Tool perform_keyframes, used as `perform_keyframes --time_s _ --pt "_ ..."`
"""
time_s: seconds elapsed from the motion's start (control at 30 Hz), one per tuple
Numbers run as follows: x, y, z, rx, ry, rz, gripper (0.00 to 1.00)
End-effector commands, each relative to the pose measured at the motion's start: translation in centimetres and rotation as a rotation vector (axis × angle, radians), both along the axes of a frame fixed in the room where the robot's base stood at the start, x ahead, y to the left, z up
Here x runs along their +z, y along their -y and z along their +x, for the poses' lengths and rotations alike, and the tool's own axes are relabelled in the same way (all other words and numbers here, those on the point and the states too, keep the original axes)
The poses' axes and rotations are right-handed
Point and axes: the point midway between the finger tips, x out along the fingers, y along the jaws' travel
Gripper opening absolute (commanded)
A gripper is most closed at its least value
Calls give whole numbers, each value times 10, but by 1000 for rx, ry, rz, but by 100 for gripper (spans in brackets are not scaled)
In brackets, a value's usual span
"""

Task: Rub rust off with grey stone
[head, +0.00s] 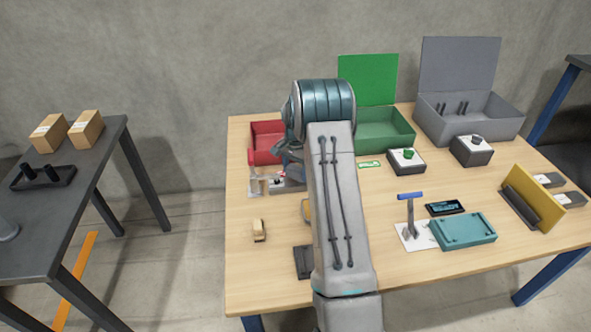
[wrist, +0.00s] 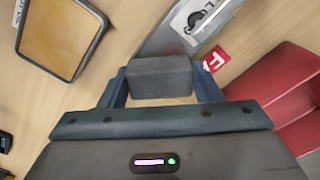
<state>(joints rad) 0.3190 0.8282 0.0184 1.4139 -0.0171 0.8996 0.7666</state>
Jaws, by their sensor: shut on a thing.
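My gripper (wrist: 161,90) is shut on a grey stone (wrist: 160,72), a dark grey block held between its two blue fingers in the wrist view. I cannot tell whether the stone touches the metal. Rust is not clearly visible; the stone and fingers may cover part of the metal. In the head view my arm hides the stone and most of the gripper.
A red bin (head: 265,142) stands close to the gripper; it fills the right of the wrist view (wrist: 285,100). A dark-rimmed, amber-faced panel (wrist: 62,35) lies upper left there. A green bin (head: 385,130) and grey bin (head: 468,118) stand behind.

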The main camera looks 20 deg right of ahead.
Motion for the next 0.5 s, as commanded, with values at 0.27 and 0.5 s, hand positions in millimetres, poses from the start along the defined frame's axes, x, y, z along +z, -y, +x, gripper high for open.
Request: perform_keyframes --time_s 0.27,0.5 --pt "-2 0 0 0 0 0 40" --pt "-7 0 0 0 0 0 40"
